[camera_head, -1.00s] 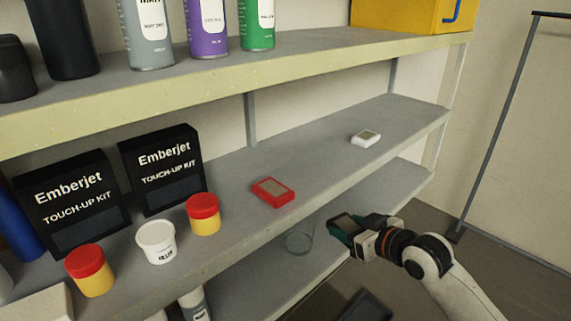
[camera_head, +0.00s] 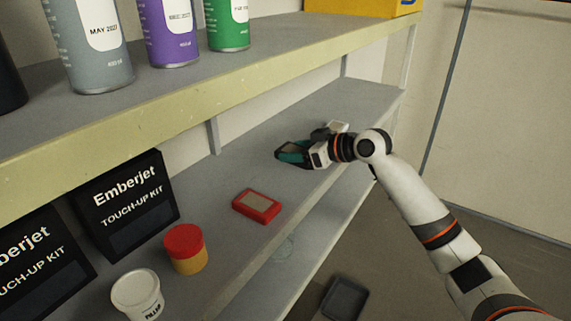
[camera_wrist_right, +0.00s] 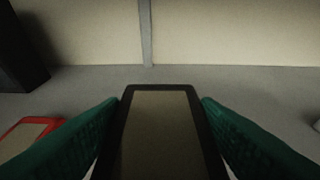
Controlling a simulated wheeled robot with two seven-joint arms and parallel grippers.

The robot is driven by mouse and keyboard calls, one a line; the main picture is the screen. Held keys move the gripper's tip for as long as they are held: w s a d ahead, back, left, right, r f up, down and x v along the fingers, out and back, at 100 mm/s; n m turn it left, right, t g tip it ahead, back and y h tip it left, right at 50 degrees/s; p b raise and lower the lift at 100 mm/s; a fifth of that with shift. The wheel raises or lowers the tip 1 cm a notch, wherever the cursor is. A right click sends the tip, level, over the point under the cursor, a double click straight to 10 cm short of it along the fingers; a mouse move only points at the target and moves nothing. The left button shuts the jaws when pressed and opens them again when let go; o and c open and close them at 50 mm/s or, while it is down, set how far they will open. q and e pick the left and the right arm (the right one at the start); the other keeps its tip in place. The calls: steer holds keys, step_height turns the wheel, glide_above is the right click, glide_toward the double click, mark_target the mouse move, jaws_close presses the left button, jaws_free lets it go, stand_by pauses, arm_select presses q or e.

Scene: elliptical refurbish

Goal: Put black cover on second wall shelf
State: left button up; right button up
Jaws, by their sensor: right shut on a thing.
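The black cover (camera_wrist_right: 158,135), a flat black-rimmed piece with a beige centre, is between the green fingers of my right gripper (camera_head: 287,154). That gripper is shut on it, over the middle wall shelf (camera_head: 318,112). In the head view the cover is small and largely hidden by the fingers; whether it touches the shelf I cannot tell. A red cover (camera_head: 257,205) lies on the same shelf, nearer and to the left. A white cover (camera_head: 341,126) lies behind the gripper, partly hidden. My left gripper is not in view.
Black Emberjet boxes (camera_head: 125,205), a red-lidded jar (camera_head: 185,250) and a white filler tub (camera_head: 138,294) stand at the left of this shelf. The upper shelf (camera_head: 250,65) with spray cans overhangs it. A dark tray (camera_head: 345,298) lies below.

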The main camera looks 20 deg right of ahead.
mark_target(295, 177)
steer(key=shift+f, duration=0.45)
steer(key=shift+w+a+f, duration=0.1)
steer(key=shift+f, duration=0.2)
steer(key=shift+w+a+f+p, duration=0.15)
steer(key=shift+f+p, duration=0.35)
steer(key=shift+f, duration=1.45)
steer(key=o, duration=1.1)
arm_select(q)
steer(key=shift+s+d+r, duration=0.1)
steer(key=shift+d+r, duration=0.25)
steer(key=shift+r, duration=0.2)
arm_select(e)
steer(key=shift+o, duration=0.2)
